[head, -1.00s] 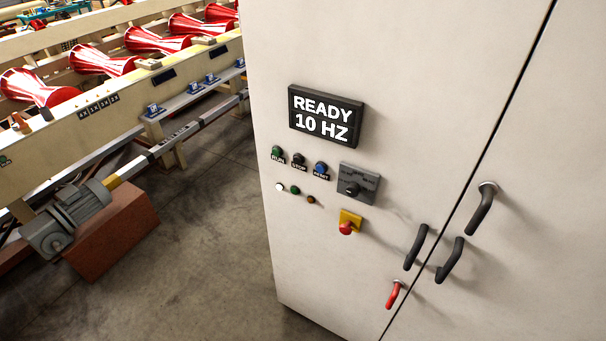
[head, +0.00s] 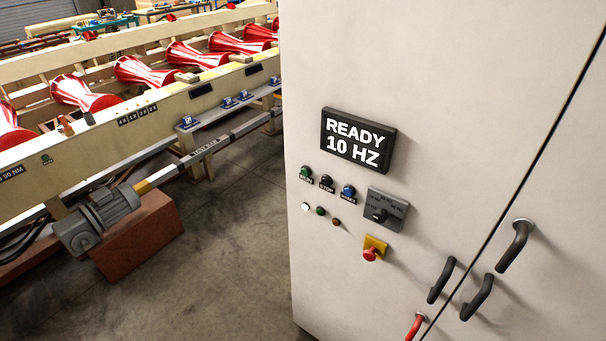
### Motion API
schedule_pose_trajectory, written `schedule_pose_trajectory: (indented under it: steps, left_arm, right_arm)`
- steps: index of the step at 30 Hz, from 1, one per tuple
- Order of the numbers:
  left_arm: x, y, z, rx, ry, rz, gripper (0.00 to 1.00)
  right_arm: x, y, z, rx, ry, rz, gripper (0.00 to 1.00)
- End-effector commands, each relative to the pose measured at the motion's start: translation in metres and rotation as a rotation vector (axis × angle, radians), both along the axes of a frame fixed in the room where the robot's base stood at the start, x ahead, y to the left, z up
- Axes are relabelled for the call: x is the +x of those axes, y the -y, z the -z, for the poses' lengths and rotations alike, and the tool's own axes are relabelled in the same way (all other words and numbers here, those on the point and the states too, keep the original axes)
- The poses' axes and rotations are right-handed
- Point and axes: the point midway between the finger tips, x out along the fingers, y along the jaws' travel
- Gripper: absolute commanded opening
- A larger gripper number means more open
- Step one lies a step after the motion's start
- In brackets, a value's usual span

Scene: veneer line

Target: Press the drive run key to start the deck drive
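The green run key (head: 306,172) is on the front of the pale control cabinet (head: 430,60), at the left end of a row of keys. The black stop key (head: 327,181) and the blue reset key (head: 348,191) are to its right. The display (head: 357,140) above them reads READY 10 HZ. The deck (head: 150,115) with red-and-white rollers is at the left, and a grey motor (head: 100,218) is at its side. Neither of my grippers is in view.
Below the keys are small lamps (head: 320,211), a grey rotary selector (head: 385,208) and a red knob on a yellow plate (head: 372,250). Black door handles (head: 441,280) and a red handle (head: 415,326) stick out at the lower right. The concrete floor (head: 225,240) left of the cabinet is clear.

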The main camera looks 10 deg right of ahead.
Motion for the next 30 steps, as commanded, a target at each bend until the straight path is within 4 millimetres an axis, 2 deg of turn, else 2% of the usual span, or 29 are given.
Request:
schedule_pose_trajectory:
  steps: [2, 14, 30]
  left_arm:
    - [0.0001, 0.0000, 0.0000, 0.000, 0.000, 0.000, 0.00]
    - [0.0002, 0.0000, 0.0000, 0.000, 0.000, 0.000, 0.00]
    - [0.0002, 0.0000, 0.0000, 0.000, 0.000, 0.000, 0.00]
  right_arm:
    - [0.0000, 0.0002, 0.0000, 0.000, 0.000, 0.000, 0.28]
    - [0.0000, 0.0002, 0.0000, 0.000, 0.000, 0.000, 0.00]
    - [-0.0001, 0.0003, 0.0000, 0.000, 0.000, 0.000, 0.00]
